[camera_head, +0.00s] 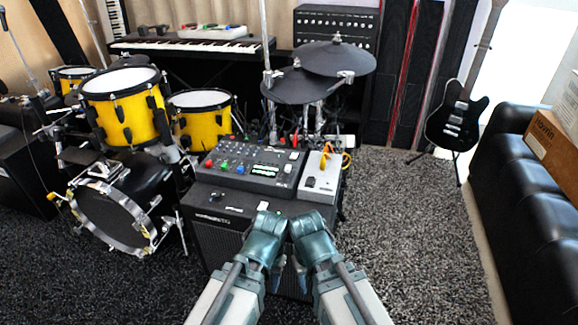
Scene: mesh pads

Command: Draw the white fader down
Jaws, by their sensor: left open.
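A dark mixer (248,164) with small coloured caps and knobs lies on top of a black amplifier. A small white cap (293,155) near the mixer's right end looks like the white fader, but it is too small to be sure. My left gripper (275,278) is open and empty at the lower middle, in front of the amplifier and well short of the mixer. My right gripper (302,276) is close beside it on the right. Its fingers are mostly hidden behind its wrist, so I cannot tell its opening.
A white-topped box (321,173) stands right of the mixer, with a yellow cable behind. The black amplifier (222,232) bears both. Yellow drums (125,118) stand left and dark cymbals (337,58) behind. Grey carpet (410,215) is free to the right, before a black sofa (515,185).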

